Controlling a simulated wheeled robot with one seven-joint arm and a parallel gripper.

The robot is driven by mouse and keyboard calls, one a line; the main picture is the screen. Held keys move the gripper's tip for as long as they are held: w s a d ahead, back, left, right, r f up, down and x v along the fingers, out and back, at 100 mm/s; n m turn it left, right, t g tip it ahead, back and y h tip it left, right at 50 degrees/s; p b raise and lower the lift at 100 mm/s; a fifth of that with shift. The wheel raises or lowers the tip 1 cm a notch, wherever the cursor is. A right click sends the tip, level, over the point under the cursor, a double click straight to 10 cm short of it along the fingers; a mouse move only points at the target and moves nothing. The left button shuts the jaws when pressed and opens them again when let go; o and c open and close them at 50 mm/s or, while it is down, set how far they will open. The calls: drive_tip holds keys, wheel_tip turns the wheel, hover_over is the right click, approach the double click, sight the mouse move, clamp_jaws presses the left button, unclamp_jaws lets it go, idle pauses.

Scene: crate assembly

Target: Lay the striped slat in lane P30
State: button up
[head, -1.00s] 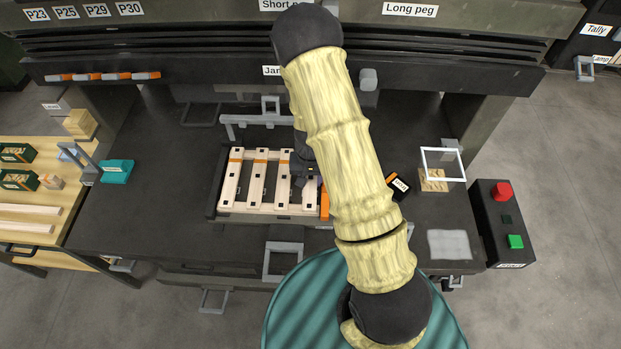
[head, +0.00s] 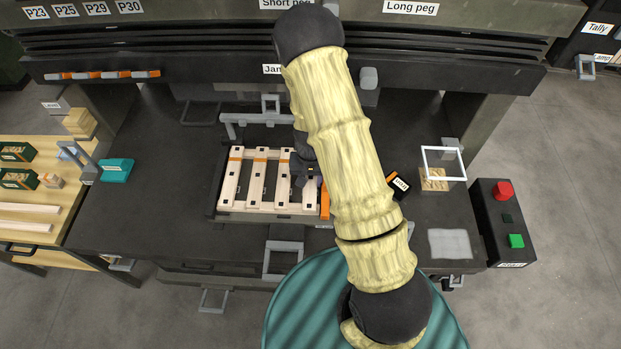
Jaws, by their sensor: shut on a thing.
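Several pale wooden slats lie side by side across a low crate frame (head: 270,214) on the dark bench. Three are clear to see: a left slat (head: 231,182), a middle slat (head: 257,184) and a third slat (head: 281,185), with orange bands near their far ends. My gripper (head: 309,176) is low over the right end of the frame, shut on the rightmost slat (head: 308,197). My arm hides that slat's far end, so I cannot tell its banding or whether it rests fully. The lane label P30 (head: 129,6) shows on the upper rack.
An orange block (head: 325,204) stands close to the right of the held slat. A grey clamp bar (head: 265,122) is behind the frame. A black-and-orange device (head: 398,184) lies to the right.

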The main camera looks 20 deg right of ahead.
drive_tip(key=o, duration=1.1)
drive_tip(key=shift+c, duration=0.2)
drive_tip(key=shift+r+p, duration=3.25)
drive_tip(key=shift+r, duration=0.8)
drive_tip(key=shift+r, duration=0.1)
drive_tip(key=s+r+n+t, duration=0.1)
drive_tip(key=s+r, duration=0.5)
drive_tip(key=r, duration=0.5)
drive_tip(key=s+r+n+t, duration=0.1)
drive_tip(key=s+r+n, duration=0.1)
drive_tip(key=s+r, duration=0.4)
wheel_tip(320, 180, up, 5)
drive_tip(key=shift+s+d+r+n+t, duration=0.15)
drive_tip(key=shift+s+d+n+t, duration=0.15)
